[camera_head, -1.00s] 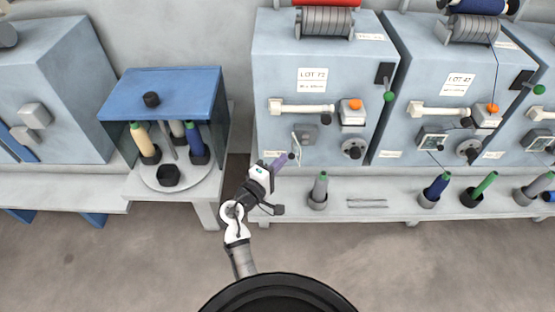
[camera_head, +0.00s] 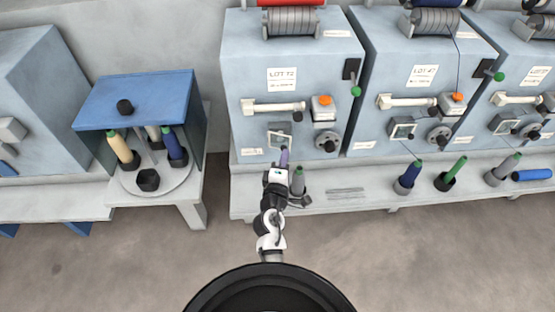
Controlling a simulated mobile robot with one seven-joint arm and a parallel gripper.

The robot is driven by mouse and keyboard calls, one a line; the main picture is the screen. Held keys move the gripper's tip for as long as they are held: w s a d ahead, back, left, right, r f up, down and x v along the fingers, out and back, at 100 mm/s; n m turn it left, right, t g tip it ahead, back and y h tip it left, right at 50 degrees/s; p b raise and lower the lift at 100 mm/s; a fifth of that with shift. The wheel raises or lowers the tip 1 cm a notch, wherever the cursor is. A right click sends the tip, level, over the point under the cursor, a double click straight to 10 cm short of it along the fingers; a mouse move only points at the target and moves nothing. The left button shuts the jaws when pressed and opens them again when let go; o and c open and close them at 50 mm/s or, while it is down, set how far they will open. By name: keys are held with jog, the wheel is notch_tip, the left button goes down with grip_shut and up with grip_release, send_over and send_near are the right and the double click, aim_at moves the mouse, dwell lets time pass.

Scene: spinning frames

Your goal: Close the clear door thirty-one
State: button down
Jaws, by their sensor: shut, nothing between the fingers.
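The LOT 72 machine (camera_head: 290,100) has a small clear door (camera_head: 279,139) low on its front, left of a round dial. The door is a pale-framed pane that now lies across the opening, or nearly so. I cannot tell whether it is fully flush, and no number thirty-one is readable. My gripper (camera_head: 284,155) is shut, directly below and in front of the door, pointing at the machine. A narrow purple piece shows at its tip. I cannot tell whether the tip touches the door, and it partly hides the lower edge.
A grey spool (camera_head: 298,181) stands on the bench shelf (camera_head: 325,203) close right of my gripper. Similar machines (camera_head: 425,85) stand to the right, with several spools before them. A blue-topped cabinet (camera_head: 135,95) is at left. The floor in front is clear.

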jog(key=shift+w+d+p, duration=0.25)
jog(key=shift+w+d, duration=0.2)
jog(key=shift+d, duration=0.2)
jog(key=shift+w+d+p, duration=0.2)
jog(key=shift+w+d, duration=0.25)
jog(key=shift+d, duration=0.15)
dwell(0.3)
